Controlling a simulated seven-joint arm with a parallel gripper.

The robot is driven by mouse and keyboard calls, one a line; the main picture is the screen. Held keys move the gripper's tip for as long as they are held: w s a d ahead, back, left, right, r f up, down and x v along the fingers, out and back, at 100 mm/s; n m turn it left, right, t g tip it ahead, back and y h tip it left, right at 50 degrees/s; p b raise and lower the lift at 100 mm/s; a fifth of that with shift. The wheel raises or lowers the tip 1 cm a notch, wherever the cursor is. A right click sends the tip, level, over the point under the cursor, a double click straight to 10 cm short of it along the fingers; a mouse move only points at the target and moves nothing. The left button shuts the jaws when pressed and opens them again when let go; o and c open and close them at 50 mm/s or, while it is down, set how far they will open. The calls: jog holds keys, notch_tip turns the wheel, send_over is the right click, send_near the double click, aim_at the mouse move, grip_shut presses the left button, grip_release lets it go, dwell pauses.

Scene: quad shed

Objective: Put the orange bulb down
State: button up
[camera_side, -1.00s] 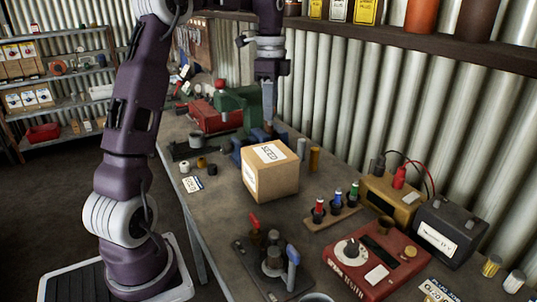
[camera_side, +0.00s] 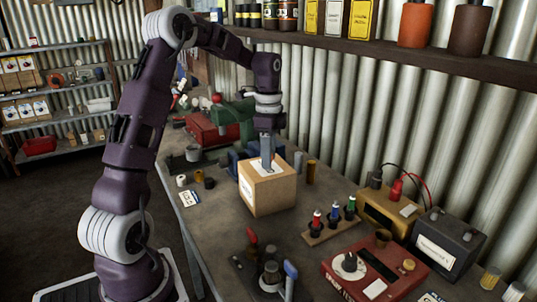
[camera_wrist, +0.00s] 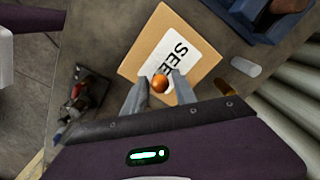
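The orange bulb (camera_wrist: 160,83) is a small round ball between my fingertips in the wrist view. My gripper (camera_wrist: 159,80) is shut on it, one finger at each side. In the side view my gripper (camera_side: 268,165) points down over the cardboard seed box (camera_side: 275,195), close to its top. The bulb cannot be made out in the side view. The box also shows in the wrist view (camera_wrist: 200,50), with a white label under the bulb. Whether the bulb touches the box top cannot be told.
A blue vise-like tool (camera_wrist: 265,15) stands close by the box. A rack of colored-handled tools (camera_side: 333,226), a red meter (camera_side: 375,270) and a yellow unit (camera_side: 392,207) are to the right. A dark tool base (camera_side: 262,278) is in front. Some bare bench (camera_side: 215,225) lies left of the box.

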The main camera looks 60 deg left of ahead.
jog(key=shift+o, duration=0.5)
notch_tip(320, 180, up, 12)
jog(key=s+d+r+n, duration=0.1)
jog(key=s+d+r, duration=0.2)
jog(key=d, duration=0.5)
jog(key=s+d+f+n+t, duration=0.2)
jog(key=s+d+f+n, duration=0.1)
jog(key=s+d, duration=0.4)
jog(key=s+d+f+n+t, duration=0.3)
jog(key=s+d+n, duration=0.2)
jog(key=s, duration=0.8)
jog(key=d, duration=0.2)
jog(key=shift+s+d+t, duration=0.15)
jog(key=shift+d+t, duration=0.15)
jog(key=shift+d, duration=0.05)
jog(key=shift+o, duration=0.3)
